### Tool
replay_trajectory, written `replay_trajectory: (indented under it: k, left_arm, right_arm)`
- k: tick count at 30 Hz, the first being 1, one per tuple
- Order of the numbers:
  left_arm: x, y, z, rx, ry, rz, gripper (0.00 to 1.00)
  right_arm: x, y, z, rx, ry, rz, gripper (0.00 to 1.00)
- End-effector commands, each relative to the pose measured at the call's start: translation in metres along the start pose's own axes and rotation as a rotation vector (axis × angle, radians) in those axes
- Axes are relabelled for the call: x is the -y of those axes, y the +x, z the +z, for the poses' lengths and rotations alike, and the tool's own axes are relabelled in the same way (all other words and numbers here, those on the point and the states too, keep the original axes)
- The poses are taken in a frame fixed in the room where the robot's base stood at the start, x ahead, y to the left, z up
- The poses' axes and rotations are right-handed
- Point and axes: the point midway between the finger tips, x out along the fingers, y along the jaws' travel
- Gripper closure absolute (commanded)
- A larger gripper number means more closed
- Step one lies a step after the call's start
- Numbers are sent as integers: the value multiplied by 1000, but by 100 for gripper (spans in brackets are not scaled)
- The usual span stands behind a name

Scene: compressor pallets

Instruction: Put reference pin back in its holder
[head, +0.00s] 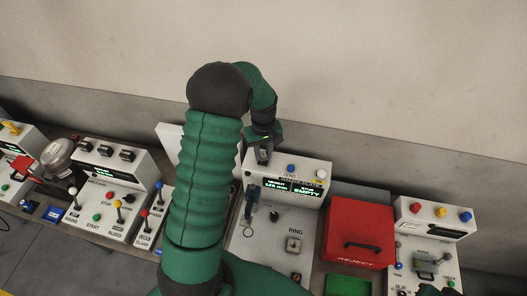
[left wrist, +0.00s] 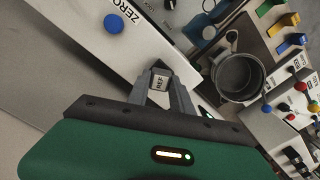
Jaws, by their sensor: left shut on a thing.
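My left gripper (head: 264,154) is above the back-left of the white gauge station (head: 262,245), near the raised display box. In the left wrist view, the gripper (left wrist: 161,78) is shut on the reference pin (left wrist: 159,82), whose light tag reads REF. The pin is not clearly distinguishable in the head view, and its lower end is hidden. The blue ZERO button (head: 291,167) is right of the gripper and also shows in the left wrist view (left wrist: 113,23). I cannot make out the pin's holder with certainty.
A red reject box (head: 358,232) stands right of the gauge station, with a button panel (head: 434,220) beyond it. A lever panel (head: 118,165) stands at the left. A round grey cup (left wrist: 238,77) shows in the left wrist view. The wall is close behind.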

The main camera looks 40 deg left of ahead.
Motion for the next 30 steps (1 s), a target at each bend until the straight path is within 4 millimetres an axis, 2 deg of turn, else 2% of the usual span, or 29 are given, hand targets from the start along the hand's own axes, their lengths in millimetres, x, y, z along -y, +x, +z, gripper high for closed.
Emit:
replay_trajectory:
  k: [3,4,9,20,23,30]
  left_arm:
    - [0,4,0,0,0,0,100]
    - [0,2,0,-1,0,0,70]
    - [0,2,0,-1,0,0,48]
    - [-1,-2,-1,-2,0,1,48]
    - [-1,-16,-2,-5,0,3,48]
    - [-1,-84,-2,-7,1,5,48]
  right_arm:
    - [0,2,1,0,0,0,100]
    - [0,2,0,0,0,0,100]
    - [0,1,0,0,0,0,100]
    - [0,3,1,0,0,0,100]
    - [0,8,2,0,0,0,100]
    - [0,24,6,0,0,0,100]
